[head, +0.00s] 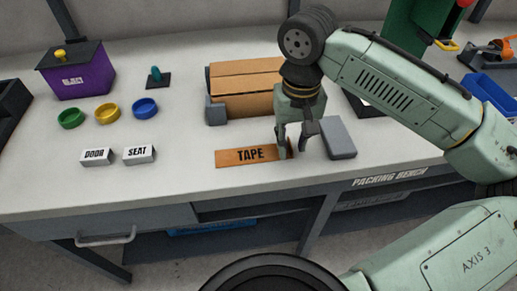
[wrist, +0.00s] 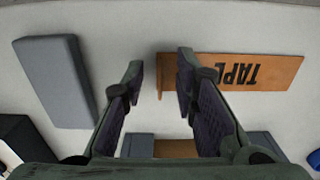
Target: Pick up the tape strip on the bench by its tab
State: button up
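The tape strip (head: 235,157) is a flat orange-brown piece marked TAPE, lying on the packing bench (head: 195,178) near its front edge. It also shows in the wrist view (wrist: 285,72), right of my gripper. Its tab (wrist: 165,75) is at the end nearest my gripper, in the space between the fingers and closer to the right one. My gripper (head: 296,141) points down over that end of the strip. In the wrist view (wrist: 160,68) its fingers are apart with nothing held. Whether a finger touches the tab I cannot tell.
A grey block (head: 338,138) lies just right of my gripper. A cardboard box (head: 245,88) with grey blocks beside it stands behind. DOOR (head: 95,158) and SEAT (head: 139,155) blocks, coloured rings and a purple box (head: 80,77) are at left. Bench between SEAT and strip is clear.

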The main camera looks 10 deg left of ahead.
jog(key=shift+f, duration=0.55)
grip_shut()
jog(key=shift+r, duration=0.15)
